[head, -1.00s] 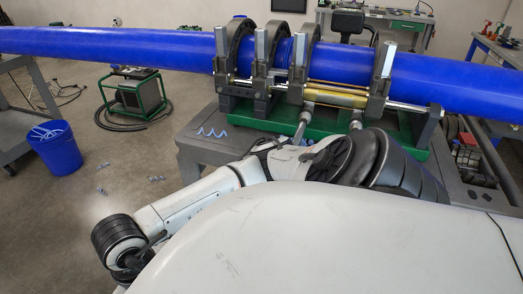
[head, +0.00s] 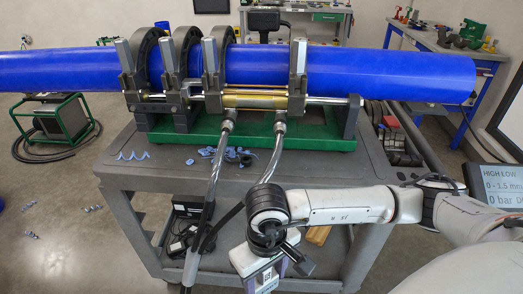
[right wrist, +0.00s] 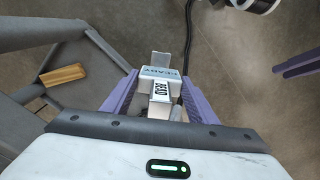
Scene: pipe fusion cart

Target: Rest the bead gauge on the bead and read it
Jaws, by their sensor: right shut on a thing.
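The blue pipe (head: 265,66) lies across the clamps of the fusion machine (head: 212,75) on the grey cart. The bead is not clearly made out; the joint area between the middle clamps is partly hidden by them. My left gripper is not in view.
The cart (head: 115,170) has blue shavings (head: 230,155) on its top and a wooden block (head: 318,235) on its lower shelf. Two hoses (head: 212,170) run down from the machine, close to my right wrist.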

